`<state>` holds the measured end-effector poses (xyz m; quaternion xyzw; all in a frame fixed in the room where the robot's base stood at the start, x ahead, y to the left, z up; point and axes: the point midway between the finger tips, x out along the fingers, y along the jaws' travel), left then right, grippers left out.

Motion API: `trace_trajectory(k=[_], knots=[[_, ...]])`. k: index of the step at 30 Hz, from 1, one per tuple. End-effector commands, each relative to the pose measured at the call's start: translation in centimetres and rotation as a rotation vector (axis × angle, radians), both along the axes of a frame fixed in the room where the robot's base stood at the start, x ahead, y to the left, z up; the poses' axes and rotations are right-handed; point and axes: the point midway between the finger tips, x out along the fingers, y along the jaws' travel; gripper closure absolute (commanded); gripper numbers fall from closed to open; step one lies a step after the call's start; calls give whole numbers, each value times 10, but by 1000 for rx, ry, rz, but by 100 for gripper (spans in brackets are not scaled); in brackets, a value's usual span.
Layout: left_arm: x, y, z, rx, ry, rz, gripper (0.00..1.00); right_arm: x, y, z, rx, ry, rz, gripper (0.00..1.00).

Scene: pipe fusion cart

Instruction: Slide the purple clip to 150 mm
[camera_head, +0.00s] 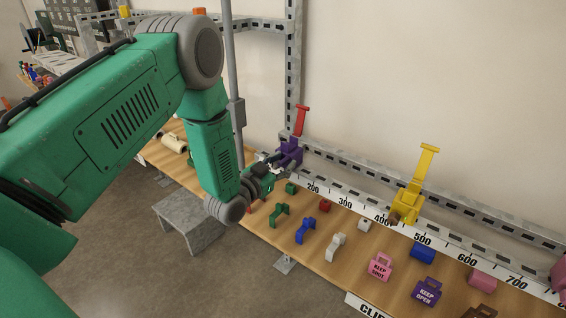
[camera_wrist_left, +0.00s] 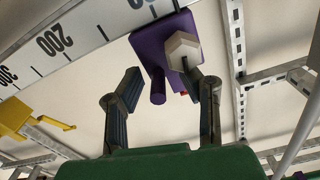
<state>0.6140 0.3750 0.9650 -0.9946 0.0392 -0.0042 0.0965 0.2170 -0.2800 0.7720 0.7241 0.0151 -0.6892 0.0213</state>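The purple clip (camera_head: 290,152) sits on the ruler rail, left of the 200 mark, with a red upright handle (camera_head: 302,120) behind it. Its exact mark is hidden. My left gripper (camera_head: 272,164) is close beside it on the near side. In the left wrist view the two fingers (camera_wrist_left: 163,75) are apart. The purple clip (camera_wrist_left: 155,45) is just beyond and partly between the fingertips, its round purple peg between the fingers. A pale block (camera_wrist_left: 183,48) on the clip is near the right fingertip; I cannot tell whether they touch. My right gripper is out of view.
The ruler (camera_head: 345,203) runs right along the rail from the clip. A yellow clip (camera_head: 408,205) stands near 400 to 450. Small coloured clips and padlocks lie on the wooden bench (camera_head: 345,270). A grey post (camera_head: 232,80) rises behind my arm.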

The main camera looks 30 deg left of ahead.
Motion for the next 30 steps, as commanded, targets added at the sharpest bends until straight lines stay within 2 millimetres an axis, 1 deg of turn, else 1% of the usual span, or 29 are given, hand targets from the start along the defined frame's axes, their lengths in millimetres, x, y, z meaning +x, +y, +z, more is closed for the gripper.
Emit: trace_trajectory(k=[1, 2, 3, 4, 9, 11, 14, 18, 21, 24, 30], knots=[[0, 0, -1, 0, 2, 0, 68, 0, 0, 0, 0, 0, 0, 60], [0, 0, -1, 0, 2, 0, 78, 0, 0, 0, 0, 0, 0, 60], [0, 0, -1, 0, 2, 0, 92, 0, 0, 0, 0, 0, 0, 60], [0, 0, -1, 0, 3, 1, 100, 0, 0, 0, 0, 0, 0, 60], [-1, -1, 0, 1, 3, 1, 100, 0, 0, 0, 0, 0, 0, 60], [-1, -4, 0, 0, 2, -1, 100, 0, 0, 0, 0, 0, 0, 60], [-2, -21, -1, 0, 2, -4, 100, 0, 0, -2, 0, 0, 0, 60], [-5, -51, -1, -1, 3, -4, 100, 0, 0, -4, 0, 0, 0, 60], [-6, -65, -1, 0, 2, -3, 100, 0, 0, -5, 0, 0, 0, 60], [-6, -70, 0, 1, 1, -2, 100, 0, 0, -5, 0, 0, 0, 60], [-6, -69, 0, 1, 1, -1, 100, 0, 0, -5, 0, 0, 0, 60]])
